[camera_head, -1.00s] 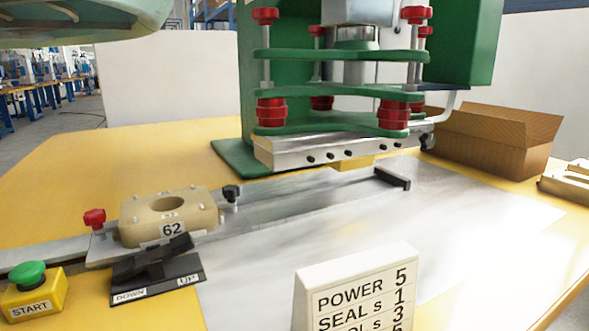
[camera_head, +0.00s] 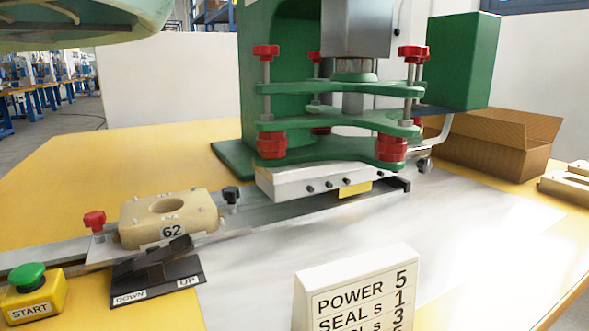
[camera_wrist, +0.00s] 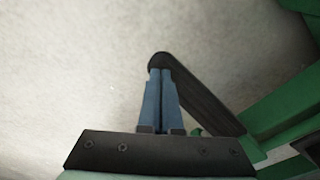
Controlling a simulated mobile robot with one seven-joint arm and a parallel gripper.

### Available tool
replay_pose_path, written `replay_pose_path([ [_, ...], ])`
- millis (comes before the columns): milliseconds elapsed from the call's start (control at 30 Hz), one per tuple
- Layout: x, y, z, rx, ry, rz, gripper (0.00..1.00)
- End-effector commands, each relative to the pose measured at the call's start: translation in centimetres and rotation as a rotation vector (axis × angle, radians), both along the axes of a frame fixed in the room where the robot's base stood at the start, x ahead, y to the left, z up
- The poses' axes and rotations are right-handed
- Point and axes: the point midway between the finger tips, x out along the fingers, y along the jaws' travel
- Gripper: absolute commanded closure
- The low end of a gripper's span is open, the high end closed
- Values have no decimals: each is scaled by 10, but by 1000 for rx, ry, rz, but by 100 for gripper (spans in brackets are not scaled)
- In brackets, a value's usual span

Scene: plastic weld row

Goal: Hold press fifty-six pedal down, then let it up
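In the wrist view my gripper (camera_wrist: 160,72) has its two blue fingers together, with nothing visible between them. The fingertips overlap the rounded end of a dark bar (camera_wrist: 205,103), which looks like a pedal. I cannot tell whether they touch it or how far it is pressed. In the head view the green press (camera_head: 340,128) stands with its head low over the table. No number fifty-six shows. A beige fixture (camera_head: 150,232) labelled 62 sits on the rail left of the press. My gripper is not in the head view.
A black rocker (camera_head: 158,272) marked DOWN and UP lies by the fixture, next to a yellow START box (camera_head: 35,298) with a green button. A white settings sign (camera_head: 350,295) stands in front. A cardboard box (camera_head: 495,145) is at right. Green framing (camera_wrist: 285,115) borders the gripper's right side.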

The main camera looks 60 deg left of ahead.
Motion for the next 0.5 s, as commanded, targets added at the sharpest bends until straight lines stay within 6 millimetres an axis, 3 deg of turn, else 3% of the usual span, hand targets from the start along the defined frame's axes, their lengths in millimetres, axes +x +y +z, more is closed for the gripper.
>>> replay_pose_path([
  [500, -2, -1, 4, -4, 6, 0, 100],
])
